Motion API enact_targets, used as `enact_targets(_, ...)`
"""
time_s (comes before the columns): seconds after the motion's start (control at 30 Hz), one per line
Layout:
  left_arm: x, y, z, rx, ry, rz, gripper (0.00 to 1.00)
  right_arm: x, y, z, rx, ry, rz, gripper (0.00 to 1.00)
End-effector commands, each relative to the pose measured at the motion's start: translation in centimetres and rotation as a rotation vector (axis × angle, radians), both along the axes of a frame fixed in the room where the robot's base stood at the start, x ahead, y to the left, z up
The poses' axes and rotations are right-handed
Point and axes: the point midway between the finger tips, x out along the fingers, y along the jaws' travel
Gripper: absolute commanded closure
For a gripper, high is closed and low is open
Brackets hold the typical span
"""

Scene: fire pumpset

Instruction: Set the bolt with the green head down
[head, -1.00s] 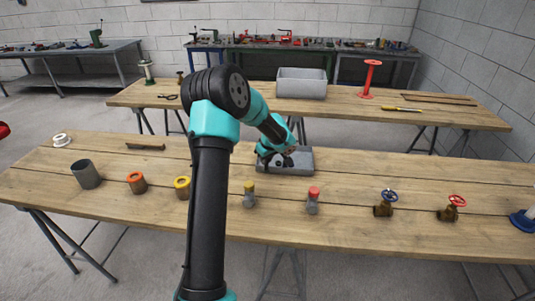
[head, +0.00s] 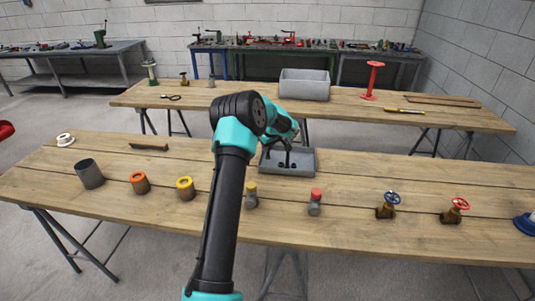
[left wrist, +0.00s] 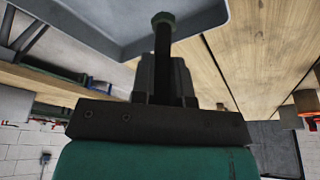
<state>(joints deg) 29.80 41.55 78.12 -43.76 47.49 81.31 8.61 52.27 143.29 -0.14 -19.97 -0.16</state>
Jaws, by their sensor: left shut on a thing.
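In the left wrist view, the bolt with the green head (left wrist: 163,19) stands out from between the jaws of my left gripper (left wrist: 165,78). The jaws are shut on its dark shank, and the green head is at the far end. The grey tray (left wrist: 95,30) lies just beyond, to the left of the bolt's head. In the head view my left gripper (head: 282,142) is over the grey tray (head: 308,160) on the near table. The bolt's green head cannot be made out there. Small dark pieces show inside the tray. My right gripper is not in view.
A grey bin (head: 304,84) stands behind.

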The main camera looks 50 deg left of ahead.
Motion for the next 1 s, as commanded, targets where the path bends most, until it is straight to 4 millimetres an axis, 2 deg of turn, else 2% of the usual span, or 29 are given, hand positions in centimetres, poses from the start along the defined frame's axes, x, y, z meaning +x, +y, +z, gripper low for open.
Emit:
enact_targets(0.17,0.0,0.0,-0.4,0.000,0.000,0.000,1.00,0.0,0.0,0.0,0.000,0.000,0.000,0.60)
enact_targets(0.43,0.0,0.0,-3.3,0.000,0.000,0.000,1.00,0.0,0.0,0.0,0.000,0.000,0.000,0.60)
enact_targets(0.87,0.0,0.0,-3.8,0.001,0.000,0.000,1.00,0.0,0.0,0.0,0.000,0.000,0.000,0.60)
enact_targets(0.9,0.0,0.0,-3.8,0.001,0.000,0.000,0.83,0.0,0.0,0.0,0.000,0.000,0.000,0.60)
enact_targets(1.0,0.0,0.0,-3.8,0.001,0.000,0.000,0.73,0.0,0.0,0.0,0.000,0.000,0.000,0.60)
